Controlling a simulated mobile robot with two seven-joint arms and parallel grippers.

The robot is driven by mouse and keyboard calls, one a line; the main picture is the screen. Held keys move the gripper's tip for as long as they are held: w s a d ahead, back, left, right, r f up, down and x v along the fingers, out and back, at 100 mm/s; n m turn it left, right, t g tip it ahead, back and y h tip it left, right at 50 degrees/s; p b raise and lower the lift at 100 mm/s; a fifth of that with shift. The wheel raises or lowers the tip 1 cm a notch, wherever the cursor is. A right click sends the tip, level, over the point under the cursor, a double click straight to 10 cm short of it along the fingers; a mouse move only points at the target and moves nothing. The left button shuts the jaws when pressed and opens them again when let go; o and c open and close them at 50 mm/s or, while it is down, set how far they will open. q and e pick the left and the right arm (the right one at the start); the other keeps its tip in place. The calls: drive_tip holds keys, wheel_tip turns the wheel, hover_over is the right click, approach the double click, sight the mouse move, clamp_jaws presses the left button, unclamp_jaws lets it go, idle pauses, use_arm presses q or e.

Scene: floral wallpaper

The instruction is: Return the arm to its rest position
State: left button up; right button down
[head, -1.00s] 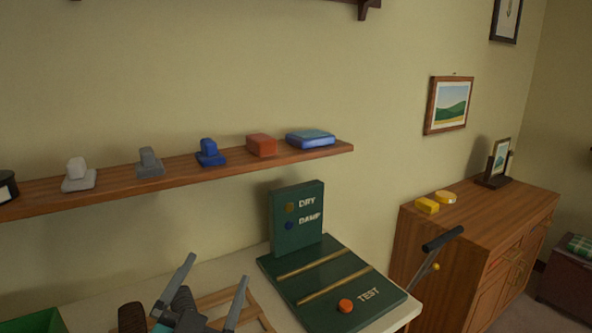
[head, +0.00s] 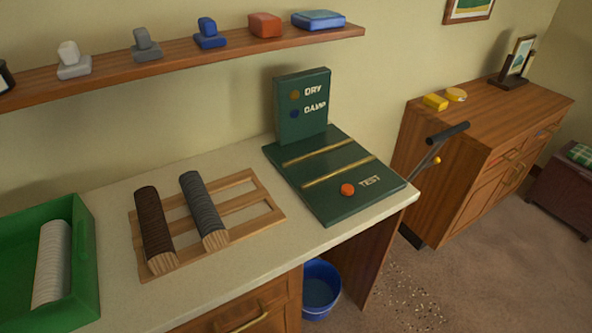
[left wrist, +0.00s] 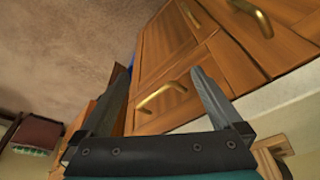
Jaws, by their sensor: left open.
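My left gripper (left wrist: 160,110) shows in the left wrist view with its two fingers spread apart and nothing between them. Beyond the fingers are wooden drawer fronts with brass handles (left wrist: 168,95). Neither gripper shows in the head view now. A dark brown ribbed roll (head: 153,225) and a grey ribbed roll (head: 203,208) lie side by side on a wooden slatted rack (head: 262,213) on the counter.
A green bin (head: 86,262) with a white roll (head: 52,262) stands at the left. A green test board (head: 335,205) with an orange button (head: 347,189) is at the right. A blue bucket (head: 321,285) stands below the counter (head: 240,265). A shelf (head: 180,56) runs above.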

use_arm(q)
drive_tip(key=s+a+f+g+b, duration=0.1)
drive_tip(key=s+f, duration=0.4)
drive_tip(key=f, duration=0.8)
drive_tip(key=s+f+g, duration=0.1)
drive_tip(key=s+f, duration=0.3)
drive_tip(key=f, duration=0.8)
drive_tip(key=s+a+f, duration=0.1)
drive_tip(key=s+f, duration=0.4)
drive_tip(key=s, duration=0.3)
drive_tip(key=shift+s+a+f+b, duration=0.3)
drive_tip(key=shift+s+a+f, duration=0.05)
drive_tip(key=shift+s+a, duration=0.05)
